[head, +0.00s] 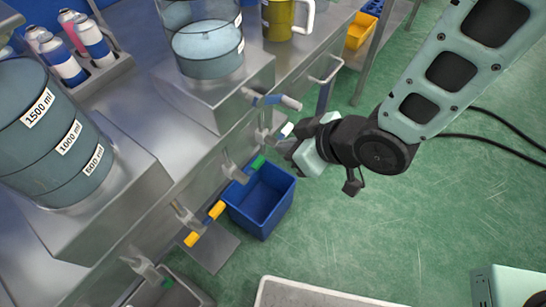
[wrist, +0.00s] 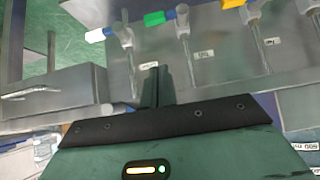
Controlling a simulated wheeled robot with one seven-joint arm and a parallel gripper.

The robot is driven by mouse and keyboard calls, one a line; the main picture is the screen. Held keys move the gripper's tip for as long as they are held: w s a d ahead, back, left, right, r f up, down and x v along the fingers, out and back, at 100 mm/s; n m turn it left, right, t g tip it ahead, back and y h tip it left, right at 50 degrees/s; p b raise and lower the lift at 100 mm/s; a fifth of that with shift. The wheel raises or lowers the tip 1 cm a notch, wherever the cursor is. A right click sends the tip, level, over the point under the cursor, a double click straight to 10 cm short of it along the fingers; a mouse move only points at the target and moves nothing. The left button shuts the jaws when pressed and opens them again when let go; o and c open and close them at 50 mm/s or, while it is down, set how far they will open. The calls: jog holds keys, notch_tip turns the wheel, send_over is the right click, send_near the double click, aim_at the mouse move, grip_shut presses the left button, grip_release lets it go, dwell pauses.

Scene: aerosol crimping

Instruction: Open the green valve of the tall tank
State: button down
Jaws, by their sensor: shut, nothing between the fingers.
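A valve with a green-tipped lever (head: 257,163) sticks out from the front of the metal bench; its green tip (wrist: 154,18) also shows in the wrist view. A graduated tank (head: 40,135) with volume labels stands at the left, and a second clear tank (head: 207,45) stands at the top; I cannot tell which one each valve serves. My gripper (head: 286,148) is shut and empty, close to the white-tipped lever (head: 287,130) and right of the nearer green tip. Its fingers (wrist: 157,87) point towards the bench front, apart from the green lever.
A yellow-tipped lever (head: 217,209) and a blue-sleeved lever (head: 270,99) also jut from the front. A blue bin (head: 262,200) sits below the levers. Spray cans (head: 92,40) and a yellow mug (head: 280,20) stand on top. Green floor to the right is mostly free.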

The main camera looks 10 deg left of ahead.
send_over(262, 159)
jog(key=s, duration=0.2)
notch_tip(262, 159, down, 7)
jog(key=shift+w+d+f+b, duration=0.15)
jog(key=shift+f+b, duration=0.15)
jog(key=shift+f, duration=0.6)
jog(key=shift+d+f+b, duration=0.15)
jog(key=shift+f+b, duration=0.1)
jog(key=shift+f, duration=0.65)
